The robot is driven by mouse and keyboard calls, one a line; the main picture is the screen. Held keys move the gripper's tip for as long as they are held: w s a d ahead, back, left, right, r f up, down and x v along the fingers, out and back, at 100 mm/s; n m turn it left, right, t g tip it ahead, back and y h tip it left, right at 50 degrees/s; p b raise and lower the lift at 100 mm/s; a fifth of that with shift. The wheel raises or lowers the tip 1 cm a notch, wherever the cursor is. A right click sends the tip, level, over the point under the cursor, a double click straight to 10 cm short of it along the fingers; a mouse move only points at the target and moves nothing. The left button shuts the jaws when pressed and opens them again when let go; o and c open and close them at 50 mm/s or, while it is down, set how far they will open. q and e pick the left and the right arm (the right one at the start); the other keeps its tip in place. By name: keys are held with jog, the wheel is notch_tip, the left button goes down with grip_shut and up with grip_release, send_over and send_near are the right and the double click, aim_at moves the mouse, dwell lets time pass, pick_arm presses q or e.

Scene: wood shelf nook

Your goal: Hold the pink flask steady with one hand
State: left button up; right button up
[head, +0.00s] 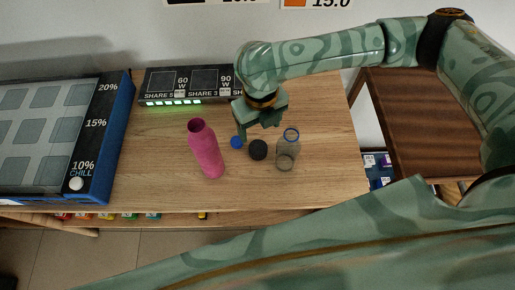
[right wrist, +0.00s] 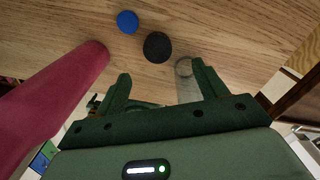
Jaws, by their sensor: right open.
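The pink flask (head: 206,152) stands upright with an open top on the wooden shelf, left of the middle in the head view. In the right wrist view the flask (right wrist: 48,98) fills the left side, outside the jaws and beside the left finger. My right gripper (head: 259,124) is open and empty, to the right of the flask and apart from it. Its two fingers (right wrist: 161,82) show in the right wrist view with nothing between them. My left gripper is not in view.
A blue cap (head: 237,142) and a black cap (head: 258,150) lie right of the flask. A clear bottle with a blue rim (head: 287,153) stands further right. A blue-edged panel (head: 116,130) is at the left, and a black charger box (head: 190,84) is behind. The front wood is clear.

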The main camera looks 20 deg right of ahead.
jog(key=b, duration=0.1)
send_over(259, 148)
jog(key=f, duration=0.5)
jog(key=shift+w+d, duration=0.15)
jog(key=shift+w, duration=0.05)
jog(key=f+b, duration=0.2)
jog(key=f, duration=0.1)
jog(key=f+b, duration=0.1)
jog(key=f, duration=0.1)
jog(key=shift+s+a+f, duration=0.15)
jog(key=shift+s+a, duration=0.05)
jog(key=shift+a, duration=0.05)
jog(key=c, duration=1)
